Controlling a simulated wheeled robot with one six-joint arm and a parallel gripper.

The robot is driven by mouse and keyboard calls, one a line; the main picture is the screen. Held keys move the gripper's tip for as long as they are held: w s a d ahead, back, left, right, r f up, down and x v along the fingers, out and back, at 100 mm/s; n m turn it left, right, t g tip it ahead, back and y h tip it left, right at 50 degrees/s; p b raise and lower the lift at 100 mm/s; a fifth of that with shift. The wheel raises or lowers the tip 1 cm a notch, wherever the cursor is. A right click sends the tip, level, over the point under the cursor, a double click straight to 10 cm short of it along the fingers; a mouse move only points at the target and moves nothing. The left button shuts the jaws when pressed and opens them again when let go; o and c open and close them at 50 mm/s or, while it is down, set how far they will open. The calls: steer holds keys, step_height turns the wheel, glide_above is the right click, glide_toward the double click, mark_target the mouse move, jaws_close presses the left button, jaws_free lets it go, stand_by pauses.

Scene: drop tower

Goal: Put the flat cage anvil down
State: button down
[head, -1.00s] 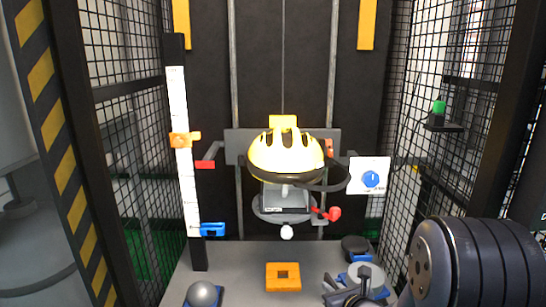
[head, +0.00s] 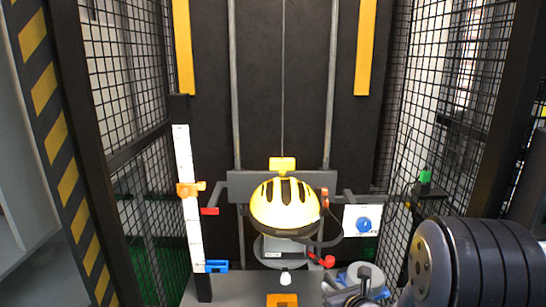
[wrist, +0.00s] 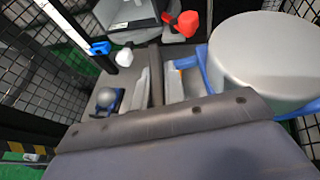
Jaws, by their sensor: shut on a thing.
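The flat cage anvil (head: 366,274) is a grey disc with blue parts at its base. It shows at the bottom right of centre in the head view, and large at the upper right of the wrist view (wrist: 265,62). My gripper (head: 356,293) is at its near side, shut on it. In the wrist view my gripper's fingers (wrist: 160,78) reach up to the anvil's blue part. The anvil's underside is hidden, and I cannot tell whether it touches anything below.
A yellow helmet (head: 284,204) hangs on the drop carriage. An orange block (head: 282,300) lies on the tower base (head: 240,288). A grey dome on blue (wrist: 112,99) shows in the wrist view. Black mesh walls (head: 130,70) flank the tower.

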step_height(320, 180, up, 6)
steer(key=p, duration=0.4)
stand_by(0.4)
